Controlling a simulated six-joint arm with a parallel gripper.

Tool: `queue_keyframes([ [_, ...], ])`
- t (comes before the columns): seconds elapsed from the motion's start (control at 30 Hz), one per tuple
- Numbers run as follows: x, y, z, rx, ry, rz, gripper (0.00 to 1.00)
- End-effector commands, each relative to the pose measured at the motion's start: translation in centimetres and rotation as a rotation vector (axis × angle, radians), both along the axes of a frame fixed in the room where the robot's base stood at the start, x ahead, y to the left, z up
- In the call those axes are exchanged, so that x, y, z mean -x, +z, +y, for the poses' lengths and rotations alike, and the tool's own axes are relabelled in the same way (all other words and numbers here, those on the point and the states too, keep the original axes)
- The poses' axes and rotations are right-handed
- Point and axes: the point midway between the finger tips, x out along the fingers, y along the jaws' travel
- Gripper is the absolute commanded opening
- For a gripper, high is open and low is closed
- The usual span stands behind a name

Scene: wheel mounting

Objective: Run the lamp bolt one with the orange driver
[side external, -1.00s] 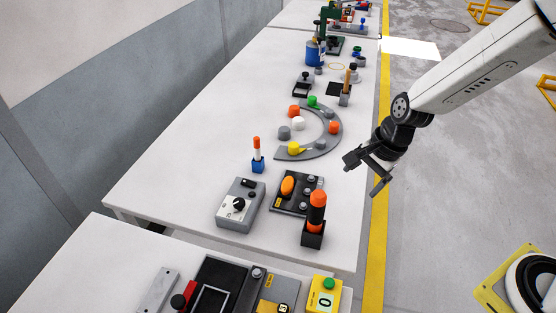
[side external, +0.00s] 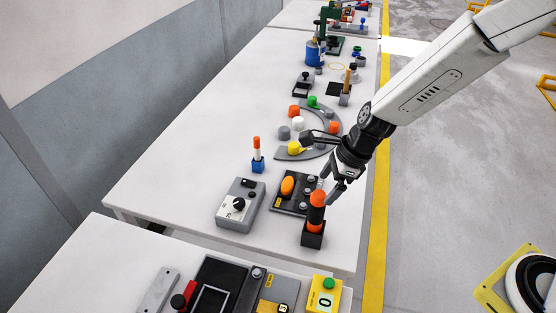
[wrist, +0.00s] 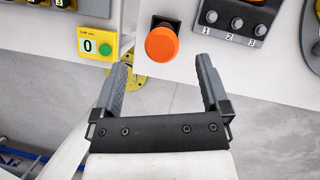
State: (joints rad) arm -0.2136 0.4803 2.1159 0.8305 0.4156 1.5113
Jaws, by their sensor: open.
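The orange driver (side external: 317,200), with an orange top and a black band, stands upright in a black square holder (side external: 313,239) near the table's front right corner. In the wrist view its round orange top (wrist: 162,45) shows just beyond and between my fingertips. My gripper (side external: 321,168) is open and empty, close behind the driver; I cannot tell whether a finger touches it. The dark lamp plate (side external: 281,206) lies left of the driver and carries an orange lamp (side external: 288,186) and several grey bolts. In the wrist view the bolts are labelled 1, 2, 3, with bolt one (wrist: 211,16) leftmost.
A grey box with a black knob (side external: 240,205) stands left of the plate. A grey arc with coloured knobs (side external: 322,148) lies behind my gripper. A yellow counter (side external: 325,296) with a green button is on the nearer table. Bare tabletop (side external: 200,150) lies to the left.

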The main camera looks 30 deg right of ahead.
Motion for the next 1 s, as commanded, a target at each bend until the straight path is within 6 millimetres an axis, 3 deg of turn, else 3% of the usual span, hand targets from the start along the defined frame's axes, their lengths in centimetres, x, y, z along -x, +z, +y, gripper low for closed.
queue_keyframes([
  [0.57, -0.3, -1.7, 0.6, 0.002, 0.002, 0.001, 0.96],
  [1.0, -1.1, -5.2, 1.8, 0.003, 0.001, -0.001, 0.96],
])
